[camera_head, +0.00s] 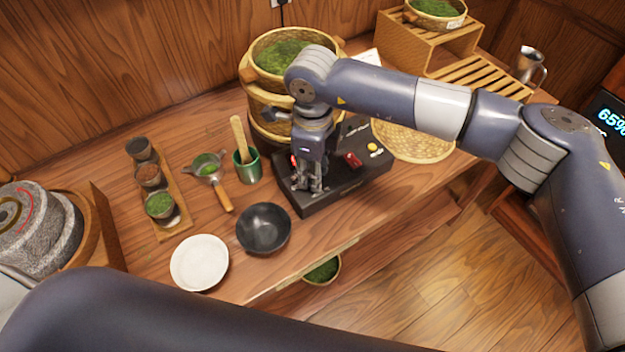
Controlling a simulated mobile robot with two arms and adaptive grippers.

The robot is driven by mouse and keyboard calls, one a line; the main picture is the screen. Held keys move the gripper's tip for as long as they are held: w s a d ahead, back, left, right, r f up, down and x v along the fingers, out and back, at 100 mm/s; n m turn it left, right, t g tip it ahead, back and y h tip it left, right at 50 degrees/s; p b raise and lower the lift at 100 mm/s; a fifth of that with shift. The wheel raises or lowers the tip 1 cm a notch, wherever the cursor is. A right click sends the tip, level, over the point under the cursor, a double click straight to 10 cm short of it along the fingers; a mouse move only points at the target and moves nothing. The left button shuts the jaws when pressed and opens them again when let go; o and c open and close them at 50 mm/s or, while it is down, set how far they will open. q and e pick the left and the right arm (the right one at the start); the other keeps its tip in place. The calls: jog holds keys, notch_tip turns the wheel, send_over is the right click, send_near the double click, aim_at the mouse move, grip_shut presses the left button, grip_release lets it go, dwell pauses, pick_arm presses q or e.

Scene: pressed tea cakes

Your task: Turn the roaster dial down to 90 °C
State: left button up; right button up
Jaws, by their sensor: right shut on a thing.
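The roaster appears to be the low black box (345,186) with a red switch and a yellow button on its top panel. My right gripper (309,186) points down onto the left part of that panel. It is shut on the roaster dial, which the fingers hide almost wholly. The dial's setting and any temperature marks cannot be read from here. My left gripper is out of view; only a dark part of my left arm crosses the bottom.
A black bowl (264,229), a white plate (200,262) and a green cup (247,166) with a wooden tool stand left of the roaster. Stacked bamboo steamers (249,78) rise behind it. A flat woven tray (441,150) lies to its right. A stone mill (38,238) stands far left.

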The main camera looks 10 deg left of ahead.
jog(key=shift+f+n+b, duration=0.1)
jog(key=shift+n+b, duration=0.8)
jog(key=shift+b, duration=0.05)
jog(key=o, duration=1.1)
